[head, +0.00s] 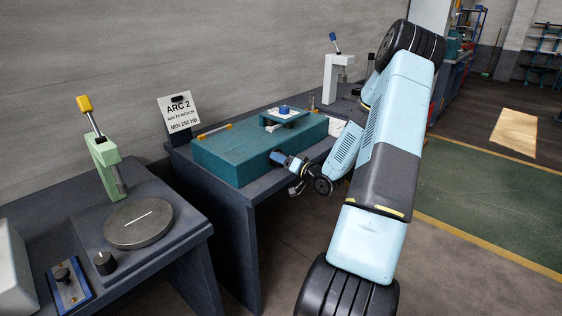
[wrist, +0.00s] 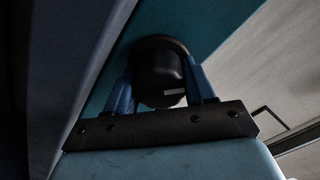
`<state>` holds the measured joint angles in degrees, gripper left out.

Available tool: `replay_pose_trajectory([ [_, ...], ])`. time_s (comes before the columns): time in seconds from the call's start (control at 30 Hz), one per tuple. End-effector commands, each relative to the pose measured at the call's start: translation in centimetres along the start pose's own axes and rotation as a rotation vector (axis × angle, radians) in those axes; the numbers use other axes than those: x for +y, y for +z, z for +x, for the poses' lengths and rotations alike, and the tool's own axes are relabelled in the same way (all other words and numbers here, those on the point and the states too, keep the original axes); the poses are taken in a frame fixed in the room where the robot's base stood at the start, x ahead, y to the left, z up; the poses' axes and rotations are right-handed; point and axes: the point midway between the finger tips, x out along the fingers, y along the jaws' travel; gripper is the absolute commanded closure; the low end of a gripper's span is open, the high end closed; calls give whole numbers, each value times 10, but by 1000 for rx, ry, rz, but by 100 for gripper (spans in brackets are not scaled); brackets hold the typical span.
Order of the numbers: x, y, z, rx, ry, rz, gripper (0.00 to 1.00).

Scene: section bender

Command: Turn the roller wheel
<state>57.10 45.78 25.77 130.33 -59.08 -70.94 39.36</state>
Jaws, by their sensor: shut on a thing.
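The section bender is a long teal block (head: 228,160) on a dark bench in the head view. A black round knob, which looks like the roller wheel (wrist: 157,75), sits on its front face in the wrist view. A pale mark shows near the knob's lower edge. My gripper (wrist: 161,80) has one blue finger on each side of the knob and is shut on it. In the head view my gripper (head: 281,159) reaches the block's front face, and the fingers mostly hide the knob.
A small teal bridge with a blue knob (head: 284,110) stands on top of the block. A sign reading ARC 2 (head: 180,112) stands behind it. A left bench holds a round plate (head: 139,222) and a green lever stand (head: 106,165). Open floor lies right of my arm.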

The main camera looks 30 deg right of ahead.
Motion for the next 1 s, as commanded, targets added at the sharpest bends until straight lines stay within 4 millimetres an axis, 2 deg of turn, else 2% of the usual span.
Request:
replay_pose_trajectory([
  [0.3, 2, 0, -1, 2, 5, 86, 77],
  [0.73, 3, -1, -1, 3, 6, 94, 77],
  [0.77, 3, -1, -1, 3, 6, 94, 45],
  [1.0, 2, -1, -1, 2, 4, 93, 22],
])
